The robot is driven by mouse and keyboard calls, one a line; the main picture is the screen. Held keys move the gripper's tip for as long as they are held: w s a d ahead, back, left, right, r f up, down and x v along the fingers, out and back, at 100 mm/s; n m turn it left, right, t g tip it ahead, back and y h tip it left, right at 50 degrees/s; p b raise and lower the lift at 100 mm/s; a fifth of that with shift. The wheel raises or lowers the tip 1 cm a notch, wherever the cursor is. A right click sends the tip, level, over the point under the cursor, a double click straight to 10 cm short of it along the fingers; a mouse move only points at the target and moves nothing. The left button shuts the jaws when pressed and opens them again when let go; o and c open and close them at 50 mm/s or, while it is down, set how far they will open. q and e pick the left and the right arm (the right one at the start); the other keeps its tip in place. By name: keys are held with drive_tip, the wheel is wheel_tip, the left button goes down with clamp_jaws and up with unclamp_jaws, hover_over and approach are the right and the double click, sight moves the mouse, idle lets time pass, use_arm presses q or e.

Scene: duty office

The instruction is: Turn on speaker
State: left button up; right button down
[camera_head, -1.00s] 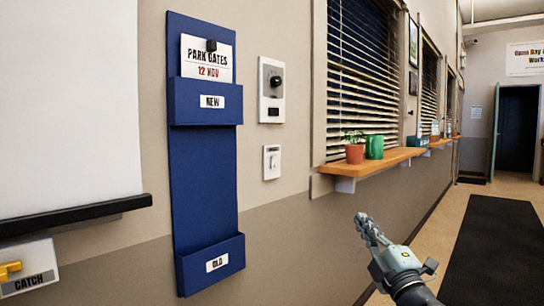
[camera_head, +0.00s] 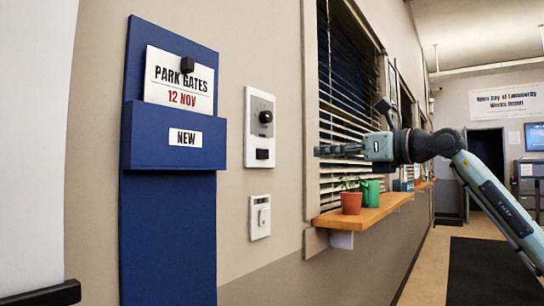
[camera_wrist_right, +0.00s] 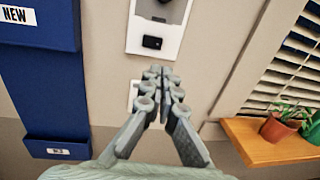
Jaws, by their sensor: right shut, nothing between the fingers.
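A white wall panel (camera_head: 259,128) with a grey face carries a round black knob (camera_head: 265,117) and a black rectangular button (camera_head: 262,154) below it. In the right wrist view the panel (camera_wrist_right: 133,35) is just beyond my fingertips, with its black button (camera_wrist_right: 152,42) in sight. A smaller white switch plate (camera_head: 260,217) is under the panel; in the wrist view my fingers mostly hide it. No label naming a speaker is legible. My right gripper (camera_head: 318,150) is shut and empty, right of the panel and apart from it in the head view. My left gripper is out of view.
A blue wall holder (camera_head: 170,240) with a PARK GATES card (camera_head: 179,80) hangs left of the panel. A wooden shelf (camera_head: 370,217) with an orange plant pot (camera_head: 351,203) and a green pot (camera_head: 371,189) juts out below the blinds (camera_head: 345,100).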

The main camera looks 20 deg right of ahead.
sight(269, 154)
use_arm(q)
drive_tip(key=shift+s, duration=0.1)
use_arm(e)
drive_tip(key=shift+s, duration=0.1)
drive_tip(key=shift+a, duration=0.1)
